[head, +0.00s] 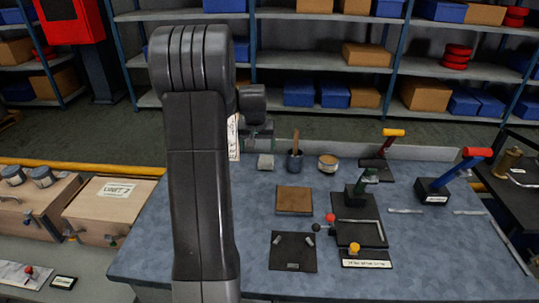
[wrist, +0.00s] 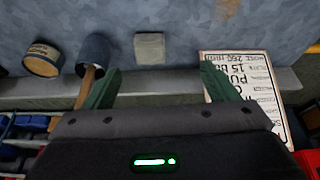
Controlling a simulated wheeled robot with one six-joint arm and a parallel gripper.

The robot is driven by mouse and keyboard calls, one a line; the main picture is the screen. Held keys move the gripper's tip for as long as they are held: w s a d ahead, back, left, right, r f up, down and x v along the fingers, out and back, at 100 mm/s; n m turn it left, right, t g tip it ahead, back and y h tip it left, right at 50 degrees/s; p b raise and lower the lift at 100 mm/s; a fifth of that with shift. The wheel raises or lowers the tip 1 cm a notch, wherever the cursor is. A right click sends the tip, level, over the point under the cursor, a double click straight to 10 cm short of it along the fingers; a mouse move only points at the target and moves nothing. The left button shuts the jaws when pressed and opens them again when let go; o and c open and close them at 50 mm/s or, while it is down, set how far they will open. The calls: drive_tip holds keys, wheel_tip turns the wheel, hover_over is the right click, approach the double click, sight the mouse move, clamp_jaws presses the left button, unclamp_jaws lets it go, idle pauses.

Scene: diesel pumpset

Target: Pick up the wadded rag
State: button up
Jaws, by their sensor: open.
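A small pale grey, squarish lump (head: 266,161) lies on the blue-grey bench top near its back edge. It looks like the wadded rag, though its folds are too small to make out. It also shows in the wrist view (wrist: 149,47), in line with the gap between my fingers and beyond their tips. My gripper (wrist: 158,78) is open and empty, with its two green fingers spread apart. In the head view my gripper (head: 257,140) is near the back edge of the bench, partly hidden by my arm.
A dark cup with a wooden handle (head: 295,160) and a round tin (head: 328,163) stand right of the lump. A white printed sign (wrist: 245,85) is close to one finger. A brown square pad (head: 294,200) lies nearer. Lever fixtures (head: 433,190) occupy the right.

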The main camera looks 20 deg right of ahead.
sight(266, 159)
drive_tip(key=shift+m, duration=0.4)
drive_tip(key=w+d+f+p, duration=0.1)
drive_tip(key=w+d+f, duration=0.1)
drive_tip(key=f, duration=0.2)
drive_tip(key=w+d+f, duration=0.1)
drive_tip(key=w+f, duration=0.1)
drive_tip(key=f, duration=0.2)
drive_tip(key=w+d+f+p, duration=0.1)
drive_tip(key=w+d+f, duration=0.1)
drive_tip(key=f, duration=0.3)
drive_tip(key=shift+w+d+p, duration=0.3)
drive_tip(key=shift+w+d, duration=0.05)
drive_tip(key=shift+w, duration=0.15)
drive_tip(key=c, duration=1.1)
drive_tip(key=shift+c, duration=0.2)
wheel_tip(266, 159, up, 10)
drive_tip(key=shift+f+b, duration=0.1)
drive_tip(key=shift+b, duration=0.7)
